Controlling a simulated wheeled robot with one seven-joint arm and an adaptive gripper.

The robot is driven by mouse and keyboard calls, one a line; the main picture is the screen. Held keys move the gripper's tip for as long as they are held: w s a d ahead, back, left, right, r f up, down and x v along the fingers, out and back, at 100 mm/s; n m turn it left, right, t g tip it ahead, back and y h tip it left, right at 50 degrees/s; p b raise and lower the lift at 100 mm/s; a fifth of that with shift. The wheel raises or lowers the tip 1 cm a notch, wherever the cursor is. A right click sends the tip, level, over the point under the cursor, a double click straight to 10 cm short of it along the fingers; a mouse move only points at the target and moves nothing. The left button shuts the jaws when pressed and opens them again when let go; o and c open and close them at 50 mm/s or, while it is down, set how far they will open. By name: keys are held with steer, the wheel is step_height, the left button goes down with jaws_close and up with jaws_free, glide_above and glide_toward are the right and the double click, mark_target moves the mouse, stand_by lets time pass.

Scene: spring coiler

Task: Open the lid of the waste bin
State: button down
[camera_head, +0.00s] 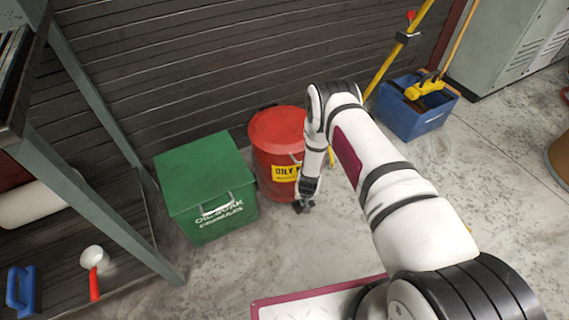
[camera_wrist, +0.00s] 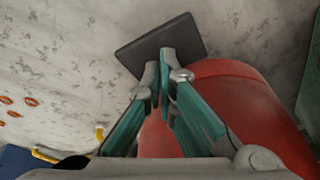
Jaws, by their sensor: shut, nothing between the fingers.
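The red waste bin (camera_head: 270,165) stands on the floor against the dark slatted wall, with a yellow "OILY" label on its front. Its red lid (camera_head: 278,126) is down. In the wrist view the bin's curved red body (camera_wrist: 235,95) lies behind and right of my fingers. A dark flat plate (camera_wrist: 188,36), which looks like the bin's foot pedal, sticks out beside its base. My gripper (camera_head: 304,208) points down, low by the bin's front right. It is shut and empty, its tips (camera_wrist: 165,62) over the plate's near edge; I cannot tell if they touch.
A green box (camera_head: 205,180) stands close left of the bin. A blue mop bucket (camera_head: 415,105) with yellow parts is at the back right. A grey shelf frame (camera_head: 100,215) is at the left. Open concrete floor lies in front.

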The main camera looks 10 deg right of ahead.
stand_by(0.3)
steer(key=shift+f, duration=2.15)
steer(key=shift+d, duration=0.1)
steer(key=shift+s, duration=0.1)
steer(key=shift+d+p+v, duration=0.2)
steer(key=shift+p+v, duration=1.15)
steer(key=shift+v, duration=0.25)
steer(key=shift+d+p+v, duration=0.2)
steer(key=shift+p+v, duration=1.15)
steer(key=shift+v, duration=0.25)
steer(key=shift+s, duration=0.1)
